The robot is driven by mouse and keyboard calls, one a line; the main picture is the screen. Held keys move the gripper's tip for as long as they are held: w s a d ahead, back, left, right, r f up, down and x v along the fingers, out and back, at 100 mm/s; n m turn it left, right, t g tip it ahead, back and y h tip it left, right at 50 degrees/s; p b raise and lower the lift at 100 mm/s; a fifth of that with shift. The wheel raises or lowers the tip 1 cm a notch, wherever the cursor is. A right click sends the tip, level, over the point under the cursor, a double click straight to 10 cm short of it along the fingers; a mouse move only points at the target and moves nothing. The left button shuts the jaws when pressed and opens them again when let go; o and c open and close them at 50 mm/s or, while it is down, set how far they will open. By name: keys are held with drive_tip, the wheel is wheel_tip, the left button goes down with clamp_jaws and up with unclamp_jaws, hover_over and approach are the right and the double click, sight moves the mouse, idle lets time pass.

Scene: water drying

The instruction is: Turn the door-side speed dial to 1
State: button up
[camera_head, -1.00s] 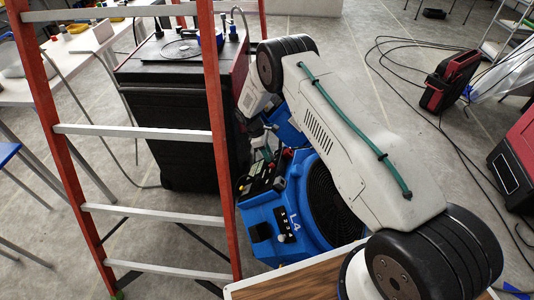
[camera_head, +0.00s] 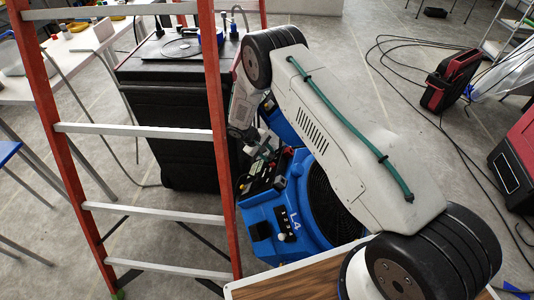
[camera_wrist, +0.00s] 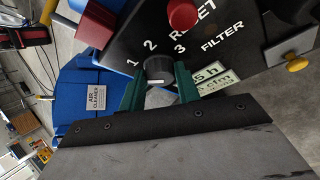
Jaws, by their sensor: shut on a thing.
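In the wrist view, a dark round speed dial (camera_wrist: 157,69) sits on a black panel (camera_wrist: 225,55) with the numbers 1, 2 and 3 around it. A short white mark shows on the dial's edge facing my gripper, away from the numbers. My gripper (camera_wrist: 159,84) has its two green fingers on either side of the dial, shut on it. In the head view, the gripper (camera_head: 262,156) is at the control panel on the blue air cleaner (camera_head: 262,222) labelled L4; the gripped dial is hidden or too small there.
An orange ladder (camera_head: 217,130) stands close left of the blue machine. A black case (camera_head: 180,120) stands behind the ladder. Cables lie on the floor at right.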

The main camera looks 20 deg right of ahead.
drive_tip(key=shift+a+m+h, duration=0.1)
drive_tip(key=shift+m+h, duration=0.3)
drive_tip(key=shift+m, duration=0.3)
drive_tip(key=o, duration=1)
drive_tip(key=shift+c, duration=0.2)
